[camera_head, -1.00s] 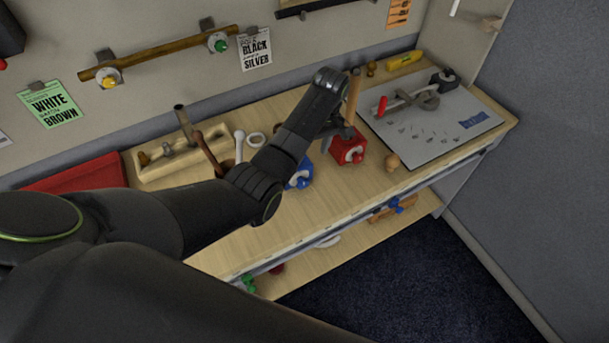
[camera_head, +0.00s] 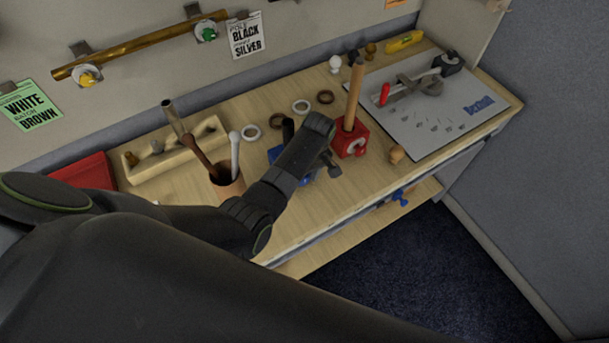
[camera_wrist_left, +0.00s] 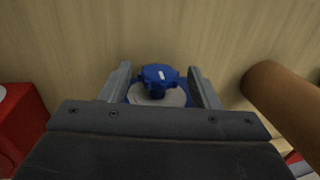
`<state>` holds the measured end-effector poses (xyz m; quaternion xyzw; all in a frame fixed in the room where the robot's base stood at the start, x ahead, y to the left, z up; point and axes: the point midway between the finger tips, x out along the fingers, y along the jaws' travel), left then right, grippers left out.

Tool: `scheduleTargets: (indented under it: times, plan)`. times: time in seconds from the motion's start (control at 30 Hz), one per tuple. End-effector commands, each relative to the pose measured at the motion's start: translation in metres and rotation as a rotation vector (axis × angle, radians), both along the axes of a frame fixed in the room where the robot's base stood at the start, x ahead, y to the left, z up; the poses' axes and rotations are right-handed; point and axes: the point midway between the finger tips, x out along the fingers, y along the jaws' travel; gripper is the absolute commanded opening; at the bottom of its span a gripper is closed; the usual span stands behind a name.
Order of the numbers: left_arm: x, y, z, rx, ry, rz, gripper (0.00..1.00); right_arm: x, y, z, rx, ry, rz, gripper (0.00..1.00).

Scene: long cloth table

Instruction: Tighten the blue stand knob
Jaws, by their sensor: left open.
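The blue stand (camera_head: 275,153) is on the wooden table, mostly hidden behind my left arm in the head view. A dark upright piece shows above it. My left gripper (camera_head: 324,172) is over the front of this stand. In the left wrist view, the blue knob (camera_wrist_left: 158,74) lies between the fingertips of my open left gripper (camera_wrist_left: 161,86), with a pale round part below it. A gap shows on both sides of the knob, nearer the left finger. Whether either finger touches it is unclear. My right gripper is in neither view.
A red stand (camera_head: 350,141) holding a wooden rod (camera_head: 354,95) stands close to the right. A brown cup (camera_head: 228,190) with sticks is to the left. Several rings lie behind. A wooden tray (camera_head: 205,136) and a grey board (camera_head: 425,135) flank the work area.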

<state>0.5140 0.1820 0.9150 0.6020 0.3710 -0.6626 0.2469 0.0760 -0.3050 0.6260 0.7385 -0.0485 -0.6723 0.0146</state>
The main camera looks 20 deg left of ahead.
Motion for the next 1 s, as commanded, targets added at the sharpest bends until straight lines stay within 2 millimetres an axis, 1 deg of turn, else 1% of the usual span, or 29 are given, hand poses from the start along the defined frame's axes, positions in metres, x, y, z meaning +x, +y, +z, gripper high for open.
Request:
scheduleTargets:
  times: [0.07,0.1,0.4,0.43,0.77,0.87,1.0]
  plan:
    - [0.000,0.000,0.000,0.000,0.000,0.000,0.56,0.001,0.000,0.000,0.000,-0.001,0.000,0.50]
    - [0.000,0.000,0.000,0.000,0.000,0.000,0.53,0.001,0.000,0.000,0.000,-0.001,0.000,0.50]
    - [0.000,0.000,0.000,0.000,0.000,-0.001,0.14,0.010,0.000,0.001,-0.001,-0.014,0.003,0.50]
    - [0.000,0.000,0.000,0.000,0.000,-0.001,0.11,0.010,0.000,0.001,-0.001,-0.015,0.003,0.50]
    - [0.002,-0.001,0.000,0.034,0.043,-0.002,0.11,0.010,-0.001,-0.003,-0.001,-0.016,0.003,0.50]
    - [0.003,-0.002,-0.001,0.066,0.084,-0.003,0.11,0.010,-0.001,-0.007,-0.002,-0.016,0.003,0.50]
    - [0.005,-0.002,-0.004,0.130,0.163,-0.004,0.11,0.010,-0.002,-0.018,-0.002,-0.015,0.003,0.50]
